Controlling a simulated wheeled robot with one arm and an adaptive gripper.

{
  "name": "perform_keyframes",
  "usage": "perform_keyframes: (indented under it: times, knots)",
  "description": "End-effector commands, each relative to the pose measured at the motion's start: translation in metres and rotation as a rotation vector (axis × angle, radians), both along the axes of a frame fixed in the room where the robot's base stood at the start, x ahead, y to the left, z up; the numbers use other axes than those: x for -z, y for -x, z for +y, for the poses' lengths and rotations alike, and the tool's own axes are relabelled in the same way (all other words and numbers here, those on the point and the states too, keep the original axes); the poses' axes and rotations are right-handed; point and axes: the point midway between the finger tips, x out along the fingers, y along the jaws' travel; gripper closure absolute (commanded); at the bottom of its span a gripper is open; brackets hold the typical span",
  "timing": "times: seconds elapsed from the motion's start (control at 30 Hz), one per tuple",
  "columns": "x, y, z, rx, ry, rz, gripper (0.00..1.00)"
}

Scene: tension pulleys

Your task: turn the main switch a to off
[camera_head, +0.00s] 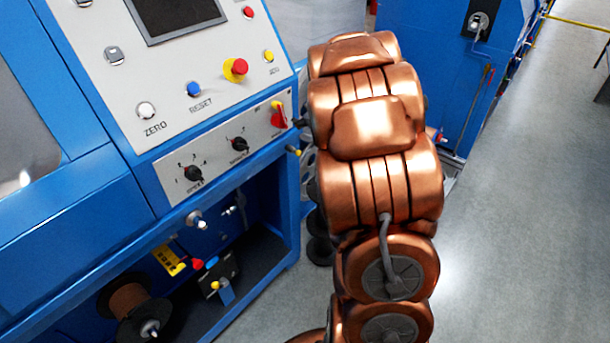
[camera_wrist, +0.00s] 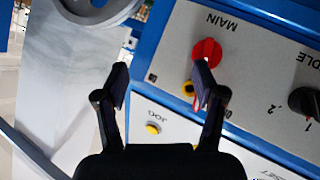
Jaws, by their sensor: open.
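The main switch is a red knob (camera_wrist: 207,50) beside the upside-down label MAIN in the wrist view. In the head view the red knob (camera_head: 279,119) is at the right end of the lower grey control strip, with a small yellow patch above it. My gripper (camera_wrist: 160,82) is open and empty, its two dark fingers spread apart. The right finger overlaps the lower edge of the knob in the wrist view; I cannot tell whether they touch. The left finger is over the area left of the panel edge. In the head view my arm mostly hides the gripper.
Rotary selectors (camera_head: 240,144) sit left of the switch on the same strip. The sloped panel above carries a red emergency button (camera_head: 238,68), a blue RESET button (camera_head: 194,89) and a yellow JOG button (camera_wrist: 152,128). Open floor (camera_head: 520,220) lies to the right.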

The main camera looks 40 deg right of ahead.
Motion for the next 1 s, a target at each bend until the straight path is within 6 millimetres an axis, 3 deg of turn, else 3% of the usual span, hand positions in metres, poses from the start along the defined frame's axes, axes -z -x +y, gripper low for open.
perform_keyframes:
  times: [0.47, 1.0]
  knots:
    - [-0.018, 0.038, 0.022, 0.165, -0.006, 0.153, 0.31]
    - [-0.025, 0.102, 0.071, 0.301, -0.076, 0.339, 0.31]
